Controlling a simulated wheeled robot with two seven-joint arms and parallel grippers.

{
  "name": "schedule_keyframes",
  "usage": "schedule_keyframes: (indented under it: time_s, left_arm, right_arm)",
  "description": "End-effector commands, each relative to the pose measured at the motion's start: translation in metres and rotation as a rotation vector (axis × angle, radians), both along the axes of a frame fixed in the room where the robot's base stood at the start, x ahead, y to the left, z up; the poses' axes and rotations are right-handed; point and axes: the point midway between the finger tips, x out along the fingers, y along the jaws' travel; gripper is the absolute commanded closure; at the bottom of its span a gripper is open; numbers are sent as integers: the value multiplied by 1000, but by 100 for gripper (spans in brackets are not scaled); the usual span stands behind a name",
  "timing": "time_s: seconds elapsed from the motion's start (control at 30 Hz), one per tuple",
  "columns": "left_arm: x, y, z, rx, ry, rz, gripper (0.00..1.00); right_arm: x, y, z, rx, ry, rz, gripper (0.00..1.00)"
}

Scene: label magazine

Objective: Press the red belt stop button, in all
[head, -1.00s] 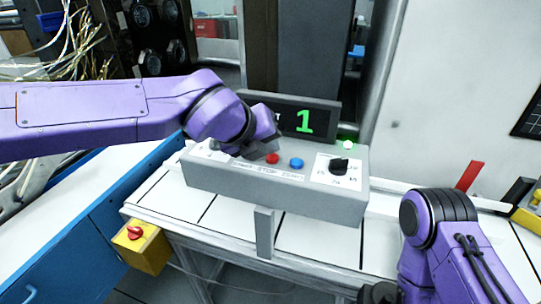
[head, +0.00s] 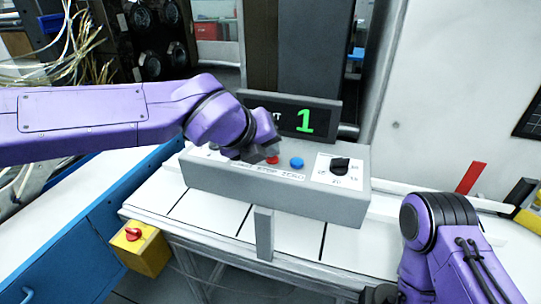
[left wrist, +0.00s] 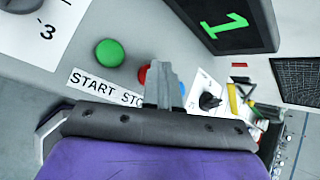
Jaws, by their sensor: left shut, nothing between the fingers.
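The red stop button (head: 272,160) sits on the sloped top of the grey control box (head: 280,192), left of the blue button (head: 297,163). My left gripper (head: 262,156) is shut and empty, its fingertips over the red button and partly hiding it. In the left wrist view the shut fingers (left wrist: 164,88) cover much of the red button (left wrist: 144,74). Contact looks likely, but I cannot tell how far the button is pressed. The green button (left wrist: 110,52) is clear of the fingers, above the START label. My right gripper is not in view.
A display (head: 305,118) behind the box shows a green 1. A black dial (head: 340,165) is at the box's right. A yellow box with a red knob (head: 133,234) hangs at the front left. White conveyor slats (head: 215,212) lie below the box.

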Motion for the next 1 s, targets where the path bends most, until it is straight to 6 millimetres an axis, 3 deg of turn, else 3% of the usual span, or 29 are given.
schedule_keyframes:
  time_s: [1.0]
  left_arm:
    - [0, 0, 28, 1, 0, 1, 100]
  right_arm:
    - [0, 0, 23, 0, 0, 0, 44]
